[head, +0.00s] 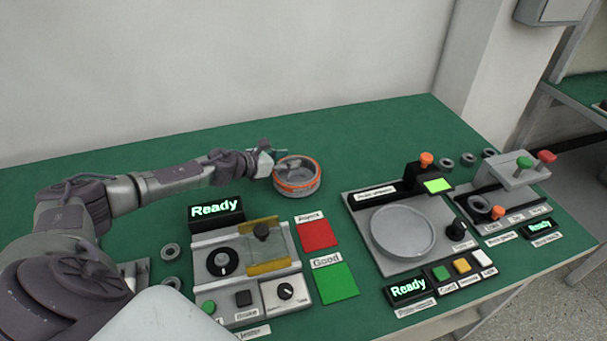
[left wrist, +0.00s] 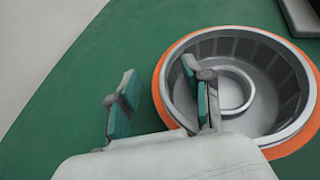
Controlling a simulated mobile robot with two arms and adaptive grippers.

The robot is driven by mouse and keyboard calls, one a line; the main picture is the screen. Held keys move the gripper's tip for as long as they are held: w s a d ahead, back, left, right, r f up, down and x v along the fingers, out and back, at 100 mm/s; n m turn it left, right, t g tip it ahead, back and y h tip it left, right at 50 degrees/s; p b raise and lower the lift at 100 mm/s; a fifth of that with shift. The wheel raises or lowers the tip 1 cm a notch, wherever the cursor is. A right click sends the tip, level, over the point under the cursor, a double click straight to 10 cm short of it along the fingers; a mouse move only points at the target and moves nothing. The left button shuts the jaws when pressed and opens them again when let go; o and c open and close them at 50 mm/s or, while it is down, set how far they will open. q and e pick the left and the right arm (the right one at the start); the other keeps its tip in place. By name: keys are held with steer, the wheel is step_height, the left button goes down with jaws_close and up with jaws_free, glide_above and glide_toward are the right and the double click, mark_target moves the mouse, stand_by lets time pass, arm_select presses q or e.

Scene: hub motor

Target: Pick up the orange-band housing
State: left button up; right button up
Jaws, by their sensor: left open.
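The orange-band housing (head: 297,186) is a round, open-topped grey ring with an orange band near its top. It sits on the green table toward the back, and in the left wrist view it fills the right side (left wrist: 286,82). My left gripper (head: 272,155) is at its left rim, open and empty. In the left wrist view the gripper (left wrist: 160,96) has one finger over the table outside the housing and the other over its hollow, with the near left wall between them in the picture. Whether the fingers touch the wall cannot be told. My right gripper is not in view.
In front of the housing lie a red Reject pad (head: 316,235) and a green Good pad (head: 335,283). A tester with a Ready display (head: 216,209) stands front left; a round-plate station (head: 402,232) stands right. Small rings (head: 170,252) lie left. Table behind the housing is clear.

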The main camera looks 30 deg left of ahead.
arm_select(q)
steer(key=shift+s, duration=0.1)
steer(key=shift+s+r, duration=0.3)
steer(key=shift+s, duration=0.05)
steer(key=shift+c, duration=0.3)
steer(key=shift+s+r, duration=0.15)
steer(key=shift+s, duration=0.05)
steer(key=shift+c, duration=2.8)
steer(key=shift+w, duration=0.15)
steer(key=shift+c, duration=1.2)
steer(key=shift+f, duration=0.2)
jaws_close()
steer(key=shift+r, duration=0.1)
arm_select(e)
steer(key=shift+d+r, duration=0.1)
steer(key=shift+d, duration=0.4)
